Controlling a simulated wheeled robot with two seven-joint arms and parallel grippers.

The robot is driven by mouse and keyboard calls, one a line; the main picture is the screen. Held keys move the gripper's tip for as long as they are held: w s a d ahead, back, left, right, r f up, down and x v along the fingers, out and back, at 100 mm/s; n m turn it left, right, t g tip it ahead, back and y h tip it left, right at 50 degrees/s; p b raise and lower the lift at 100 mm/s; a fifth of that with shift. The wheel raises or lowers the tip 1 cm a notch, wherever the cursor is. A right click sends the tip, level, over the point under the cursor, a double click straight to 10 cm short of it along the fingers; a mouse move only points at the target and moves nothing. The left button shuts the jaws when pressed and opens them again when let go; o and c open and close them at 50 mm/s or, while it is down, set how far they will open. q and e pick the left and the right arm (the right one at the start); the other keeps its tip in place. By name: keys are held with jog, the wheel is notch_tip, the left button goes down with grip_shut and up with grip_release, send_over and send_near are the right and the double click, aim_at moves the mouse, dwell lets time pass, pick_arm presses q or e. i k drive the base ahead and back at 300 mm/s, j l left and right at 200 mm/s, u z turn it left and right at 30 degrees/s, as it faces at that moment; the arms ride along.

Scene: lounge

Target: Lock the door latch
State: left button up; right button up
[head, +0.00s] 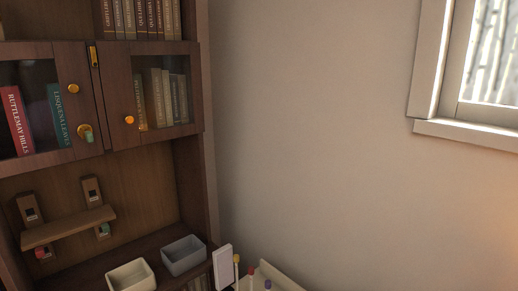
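A dark wooden cabinet (205,190) stands at the left of the head view. It has a left glass door (88,112) and a right glass door (118,85), which look closed side by side. A slim upright brass fitting (94,57) sits near the top where the doors meet. Lower on the left door is a round brass piece with a green-tipped lever (86,132), which looks like a turn latch. Its exact setting is too small to tell. Each door has a round knob, one on the left (73,88) and one on the right (129,119). Neither gripper shows.
Below the doors, a wooden rack (70,231) has small red and green parts. A white bin (131,276) and a grey bin (184,257) stand on the lower shelf. A white panel (222,267) and colour-tipped sticks are at the bottom. Bare wall and a window frame (428,60) lie right.

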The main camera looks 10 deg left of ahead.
aim_at(92, 51)
jog(key=u, duration=1.5)
